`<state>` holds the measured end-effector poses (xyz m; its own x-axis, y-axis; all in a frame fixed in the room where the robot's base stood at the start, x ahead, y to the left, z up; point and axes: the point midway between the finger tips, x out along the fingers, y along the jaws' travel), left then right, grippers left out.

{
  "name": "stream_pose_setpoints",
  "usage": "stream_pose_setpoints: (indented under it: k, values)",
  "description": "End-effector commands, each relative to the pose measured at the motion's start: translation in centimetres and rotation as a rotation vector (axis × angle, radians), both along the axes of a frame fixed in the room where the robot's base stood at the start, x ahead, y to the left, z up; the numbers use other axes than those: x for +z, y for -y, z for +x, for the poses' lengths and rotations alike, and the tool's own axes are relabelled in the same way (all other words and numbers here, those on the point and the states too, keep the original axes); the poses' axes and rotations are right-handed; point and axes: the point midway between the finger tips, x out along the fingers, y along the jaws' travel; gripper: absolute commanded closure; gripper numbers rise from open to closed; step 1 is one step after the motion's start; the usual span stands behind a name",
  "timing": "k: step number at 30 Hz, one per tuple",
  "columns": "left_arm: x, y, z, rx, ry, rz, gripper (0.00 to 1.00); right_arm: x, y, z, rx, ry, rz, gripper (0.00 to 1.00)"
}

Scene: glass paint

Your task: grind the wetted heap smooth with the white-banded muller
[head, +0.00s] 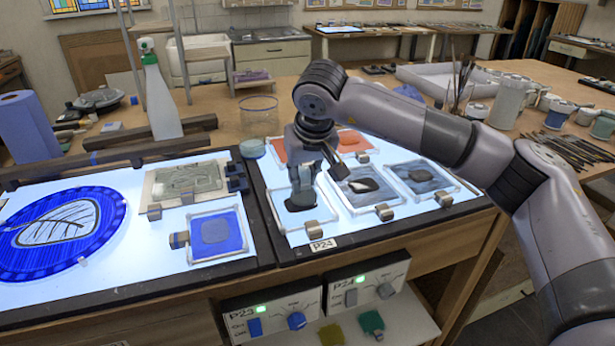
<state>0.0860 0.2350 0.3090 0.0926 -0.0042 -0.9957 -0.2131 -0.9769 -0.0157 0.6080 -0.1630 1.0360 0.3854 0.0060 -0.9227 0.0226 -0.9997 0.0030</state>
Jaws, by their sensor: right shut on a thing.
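My right gripper (311,160) points down over the front left glass slab (285,223) of the right light table. It is shut on a muller (301,190), of which a greyish body shows below the fingers. I cannot make out a white band on it. The muller's foot is at a dark patch of paint (293,207) on the slab. Whether it touches the paint is hard to tell. Two more slabs to the right hold a dark heap (364,185) and a grey-blue smear with a dark patch (421,176). My left gripper is out of view.
Orange paint (350,138) lies on slabs behind the gripper. A blue-painted slab (215,232) and a round blue glass panel (60,232) lie on the left light table. A spray bottle (159,95) and a clear jar (259,115) stand behind. Small metal clips hold the slabs' edges.

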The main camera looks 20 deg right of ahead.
Motion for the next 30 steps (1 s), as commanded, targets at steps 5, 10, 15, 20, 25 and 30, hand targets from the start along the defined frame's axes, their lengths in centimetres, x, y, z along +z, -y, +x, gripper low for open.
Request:
stream_pose_setpoints:
  k: [5, 10, 15, 20, 25, 30]
  values:
    - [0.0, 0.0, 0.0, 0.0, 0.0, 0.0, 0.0, -0.3, 0.0, -0.1, 0.001, -0.006, -0.002, 1.0]
    - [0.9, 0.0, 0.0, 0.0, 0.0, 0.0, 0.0, 0.9, 0.0, -0.1, 0.001, -0.005, 0.0, 1.0]
    - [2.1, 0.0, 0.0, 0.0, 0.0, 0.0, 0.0, 2.8, -0.1, -0.1, 0.001, -0.003, 0.0, 1.0]
    - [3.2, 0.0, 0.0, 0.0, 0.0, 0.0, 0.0, 4.4, 0.0, -0.1, 0.001, -0.002, 0.0, 1.0]
    - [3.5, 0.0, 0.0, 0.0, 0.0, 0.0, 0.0, 5.0, 0.0, -0.1, 0.001, -0.003, 0.0, 1.0]
    - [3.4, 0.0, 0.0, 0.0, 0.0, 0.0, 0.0, 4.9, 0.0, -0.1, 0.001, -0.002, 0.0, 1.0]
